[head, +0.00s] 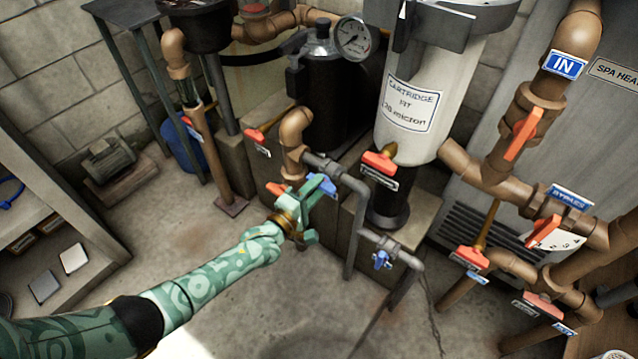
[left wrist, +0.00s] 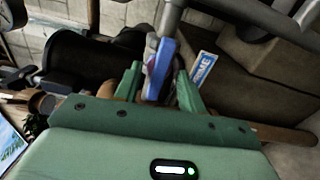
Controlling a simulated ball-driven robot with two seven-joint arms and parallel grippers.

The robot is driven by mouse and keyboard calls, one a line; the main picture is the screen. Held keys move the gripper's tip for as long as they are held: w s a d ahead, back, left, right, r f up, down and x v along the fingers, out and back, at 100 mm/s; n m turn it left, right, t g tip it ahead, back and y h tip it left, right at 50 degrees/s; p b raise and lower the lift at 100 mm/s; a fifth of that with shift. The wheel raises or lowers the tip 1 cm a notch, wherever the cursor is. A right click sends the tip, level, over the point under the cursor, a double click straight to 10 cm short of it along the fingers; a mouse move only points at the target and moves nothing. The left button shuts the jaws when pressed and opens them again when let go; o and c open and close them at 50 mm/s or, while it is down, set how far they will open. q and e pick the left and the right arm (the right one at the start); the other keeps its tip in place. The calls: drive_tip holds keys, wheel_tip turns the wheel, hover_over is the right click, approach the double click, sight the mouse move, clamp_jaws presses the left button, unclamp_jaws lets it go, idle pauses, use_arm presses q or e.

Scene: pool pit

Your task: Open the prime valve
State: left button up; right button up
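The prime valve's blue handle (left wrist: 160,68) stands between the two green fingers of my left gripper (left wrist: 159,76) in the left wrist view. A gap shows on each side of the handle, so the gripper looks open around it. A blue and white PRIME label (left wrist: 204,68) is just right of the handle. In the head view my left gripper (head: 306,208) reaches to the grey pipe below the black tank. A blue piece (head: 322,183) shows beside its fingers; the gripper partly hides the valve. My right gripper is not in view.
Another blue valve handle (head: 381,260) is on the lower grey pipe. An orange-handled valve (head: 379,163) sits near the white cartridge filter (head: 430,75). Brown pipes with orange handles fill the right side. A shelf (head: 75,258) stands at left.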

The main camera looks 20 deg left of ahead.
use_arm(q)
drive_tip(key=p+v, duration=0.3)
drive_tip(key=v, duration=0.4)
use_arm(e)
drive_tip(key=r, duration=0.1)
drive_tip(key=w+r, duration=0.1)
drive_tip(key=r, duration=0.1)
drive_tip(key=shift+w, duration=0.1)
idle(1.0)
